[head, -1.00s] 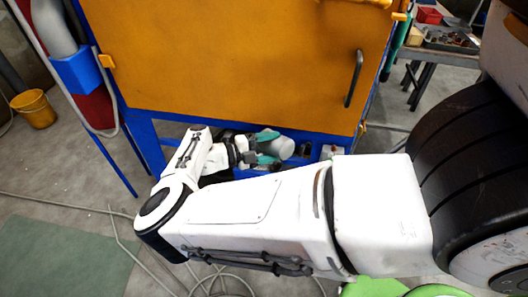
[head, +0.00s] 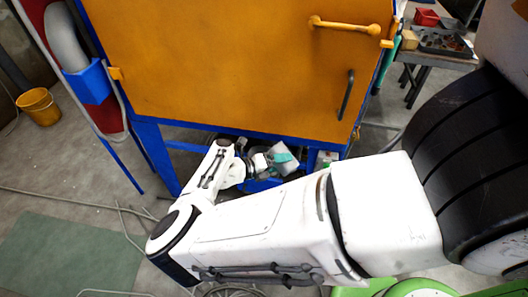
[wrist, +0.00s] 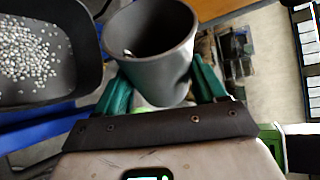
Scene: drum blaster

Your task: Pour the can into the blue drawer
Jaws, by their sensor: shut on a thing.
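My gripper (wrist: 160,86) is shut on a grey can (wrist: 152,35), one teal finger on each side. The can's open mouth faces up in the wrist view, and a few pale bits show inside; most of its inside is dark. In the head view, my gripper (head: 279,157) and the can are small, under the orange-fronted cabinet.
The cabinet's orange door (head: 230,65) and blue frame (head: 160,155) stand just behind my gripper. A yellow bucket (head: 38,106) is at the left. A side table (head: 440,55) with trays is at the right. A hose or cable lies on the floor.

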